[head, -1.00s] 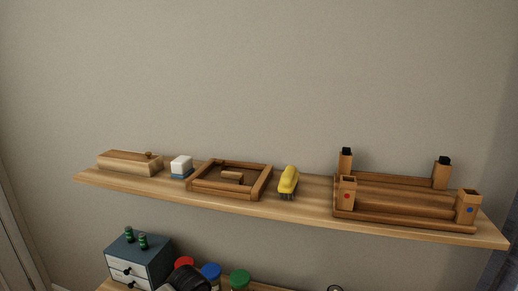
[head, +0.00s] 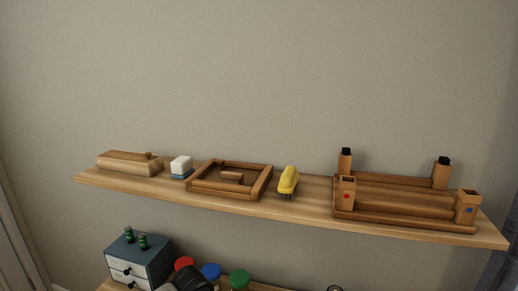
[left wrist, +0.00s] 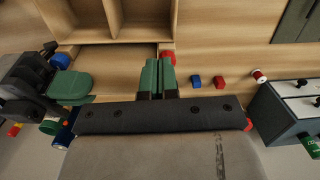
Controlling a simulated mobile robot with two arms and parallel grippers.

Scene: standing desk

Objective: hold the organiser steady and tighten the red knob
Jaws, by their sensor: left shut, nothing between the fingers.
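In the left wrist view my left gripper (left wrist: 157,78) has its two green fingers shut together and empty. A red knob (left wrist: 168,56) shows just beyond the fingertips, partly hidden by them; I cannot tell whether they touch. It is by the edge of a pale wooden organiser (left wrist: 112,52) with open compartments. A blue knob (left wrist: 62,61) is at the organiser's left side. Beside it are a dark mechanism and a green block (left wrist: 70,84), apparently my right gripper; its jaw opening is unclear. The organiser is outside the head view, where a black part of my arm shows at the bottom.
A blue-grey drawer unit (head: 140,258) stands at the left, near red (head: 184,262), blue (head: 211,270) and green (head: 240,278) lids. A small blue block (left wrist: 196,81), red block (left wrist: 219,82) and spool (left wrist: 258,75) lie on the desk. A loaded shelf (head: 300,212) spans the wall above.

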